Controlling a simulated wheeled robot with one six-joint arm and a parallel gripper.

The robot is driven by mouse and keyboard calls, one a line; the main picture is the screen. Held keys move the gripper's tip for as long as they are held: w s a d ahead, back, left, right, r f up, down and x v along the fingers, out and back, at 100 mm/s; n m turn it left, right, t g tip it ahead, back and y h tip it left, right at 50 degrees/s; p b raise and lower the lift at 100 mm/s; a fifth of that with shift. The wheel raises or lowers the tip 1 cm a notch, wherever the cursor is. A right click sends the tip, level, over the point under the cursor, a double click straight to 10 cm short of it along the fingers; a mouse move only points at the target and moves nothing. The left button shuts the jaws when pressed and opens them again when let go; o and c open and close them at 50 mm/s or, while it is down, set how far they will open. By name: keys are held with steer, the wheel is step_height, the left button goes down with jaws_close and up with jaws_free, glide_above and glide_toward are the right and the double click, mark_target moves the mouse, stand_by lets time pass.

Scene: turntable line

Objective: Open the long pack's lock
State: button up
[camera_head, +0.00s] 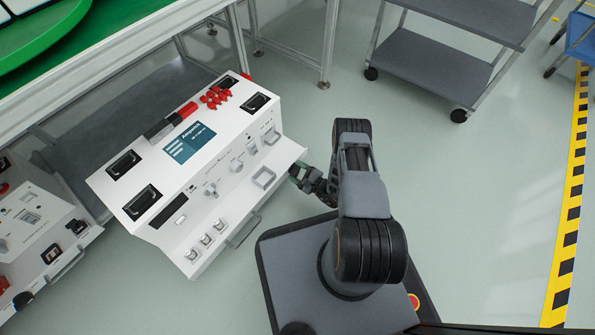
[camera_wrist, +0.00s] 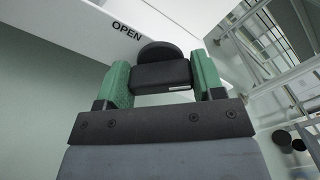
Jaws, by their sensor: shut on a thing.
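The long white pack (camera_head: 225,118) lies below the green-topped table in the head view, with a teal label, black recessed handles, red parts and a sloped front with fittings. My gripper (camera_head: 302,175) is at its right end. In the wrist view my gripper (camera_wrist: 160,84) has its green fingers on either side of a black lock knob (camera_wrist: 158,52) and is shut on it. The knob has a rounded top and a block-shaped body. The word OPEN stands on the white pack wall (camera_wrist: 95,22) just left of the knob. The knob is hidden in the head view.
A second white pack (camera_head: 40,225) is at the lower left. The green turntable (camera_head: 45,38) is at the upper left. A grey shelf cart (camera_head: 430,70) stands at the back right. Open floor (camera_head: 480,190) lies to the right, up to a yellow-black stripe (camera_head: 570,215).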

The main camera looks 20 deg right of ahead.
steer(key=n, duration=0.4)
steer(key=shift+d+f+n, duration=0.1)
steer(key=shift+n, duration=2.4)
steer(key=shift+f, duration=0.1)
steer(key=o, duration=0.9)
steer(key=shift+s, duration=0.1)
